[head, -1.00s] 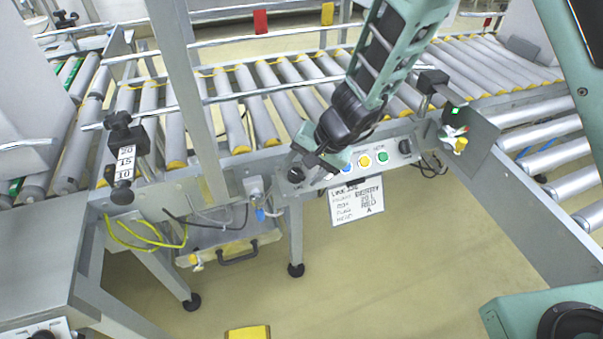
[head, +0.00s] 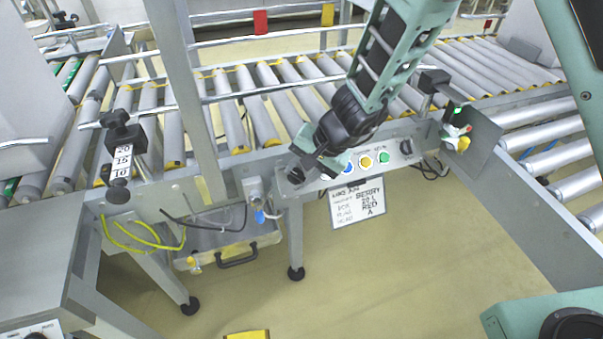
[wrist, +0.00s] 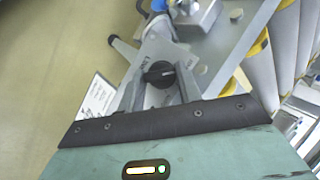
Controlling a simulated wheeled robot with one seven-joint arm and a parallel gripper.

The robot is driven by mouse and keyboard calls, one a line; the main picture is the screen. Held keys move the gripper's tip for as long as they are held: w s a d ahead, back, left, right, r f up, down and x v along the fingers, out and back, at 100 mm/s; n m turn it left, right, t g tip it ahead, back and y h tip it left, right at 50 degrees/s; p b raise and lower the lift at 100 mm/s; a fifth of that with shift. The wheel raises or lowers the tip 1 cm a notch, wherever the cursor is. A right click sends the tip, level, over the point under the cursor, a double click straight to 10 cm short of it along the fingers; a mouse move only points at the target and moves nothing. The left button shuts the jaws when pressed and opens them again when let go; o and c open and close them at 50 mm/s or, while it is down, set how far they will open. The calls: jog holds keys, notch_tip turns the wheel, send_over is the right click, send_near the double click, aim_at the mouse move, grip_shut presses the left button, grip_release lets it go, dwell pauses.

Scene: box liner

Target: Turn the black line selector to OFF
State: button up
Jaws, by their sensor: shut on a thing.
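The black line selector (wrist: 159,75) is a round knob on a grey panel marked LINE, seen in the wrist view just ahead of my gripper. In the head view the selector (head: 295,176) shows at the left end of the button panel, partly covered by my gripper. My gripper (wrist: 158,88) has a finger on each side of the knob and is shut on it. In the head view my gripper (head: 304,172) reaches down to the panel from the upper right. The knob's pointer setting is too small to read surely.
Blue, yellow (head: 365,162) and green (head: 384,158) buttons sit right of the selector, with another black knob (head: 406,147) at the panel's far end. A handwritten card (head: 358,203) hangs below. Rollers (head: 262,122) lie behind the panel.

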jog(key=f+m+y+b, duration=0.1)
jog(key=b, duration=0.3)
jog(key=shift+d+t+b, duration=0.1)
jog(key=shift+t+b, duration=0.2)
jog(key=shift+b, duration=0.1)
jog(key=m+y+b, duration=0.1)
jog(key=m+b, duration=0.2)
jog(key=b, duration=0.4)
jog(key=shift+d+f+t, duration=0.1)
jog(key=shift+f+t, duration=0.05)
jog(key=shift+t, duration=0.25)
jog(key=m+t+b, duration=0.1)
jog(key=m+b, duration=0.1)
jog(key=b, duration=0.4)
jog(key=shift+s+y, duration=0.1)
jog(key=shift+y, duration=0.3)
jog(key=shift+r+m+t+b, duration=0.3)
jog(key=shift+m+b, duration=0.3)
jog(key=shift+b, duration=0.5)
jog(key=shift+r+m+b, duration=0.1)
jog(key=shift+m+b, duration=0.2)
jog(key=o, duration=1)
jog(key=shift+r, duration=0.15)
